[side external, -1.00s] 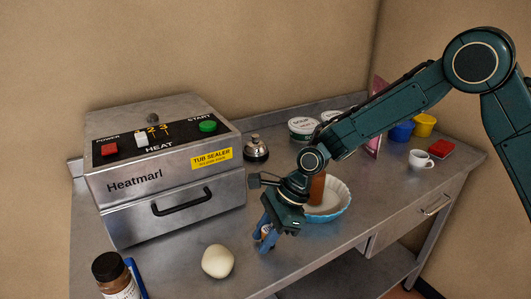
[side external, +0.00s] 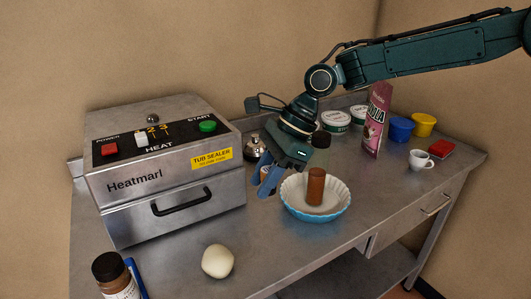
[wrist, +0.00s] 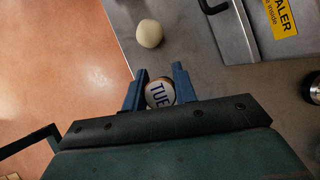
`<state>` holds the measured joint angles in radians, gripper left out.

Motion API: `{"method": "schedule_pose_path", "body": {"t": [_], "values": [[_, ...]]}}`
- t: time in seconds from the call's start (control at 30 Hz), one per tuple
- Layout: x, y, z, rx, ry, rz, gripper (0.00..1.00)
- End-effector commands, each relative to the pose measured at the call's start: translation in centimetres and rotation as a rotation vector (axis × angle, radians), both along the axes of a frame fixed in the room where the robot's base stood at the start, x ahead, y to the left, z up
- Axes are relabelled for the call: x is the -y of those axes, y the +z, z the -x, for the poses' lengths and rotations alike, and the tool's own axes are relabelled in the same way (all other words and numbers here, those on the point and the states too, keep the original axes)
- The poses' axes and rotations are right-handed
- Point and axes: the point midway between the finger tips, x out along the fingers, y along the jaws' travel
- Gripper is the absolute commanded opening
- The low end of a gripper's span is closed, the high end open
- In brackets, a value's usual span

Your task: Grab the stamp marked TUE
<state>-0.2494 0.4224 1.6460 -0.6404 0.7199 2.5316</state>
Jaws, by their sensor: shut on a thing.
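The stamp marked TUE (wrist: 160,93) shows in the wrist view as a round pale face with dark letters. My gripper (wrist: 159,74) is shut on it, with one blue finger on each side. In the side view my gripper (side external: 265,183) is above the counter, between the tub sealer and the blue dish. The stamp is mostly hidden by the fingers there.
The tub sealer (side external: 165,190) stands at left, a bell (side external: 253,150) beside it. A blue fluted dish (side external: 297,213) holds an upright brown cylinder (side external: 316,186). A pale ball (side external: 217,261) and brown jar (side external: 115,278) are in front. A white cup (side external: 420,161) stands at right.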

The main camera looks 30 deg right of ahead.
Motion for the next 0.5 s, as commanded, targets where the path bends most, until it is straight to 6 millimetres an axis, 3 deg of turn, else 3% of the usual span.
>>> {"method": "schedule_pose_path", "body": {"t": [0.2, 0.5], "values": [[0.0, 3.2, -0.1, 0.003, 0.001, 0.000, 0.04], [0.0, 4.5, 0.0, 0.000, 0.000, 0.001, 0.04]]}}
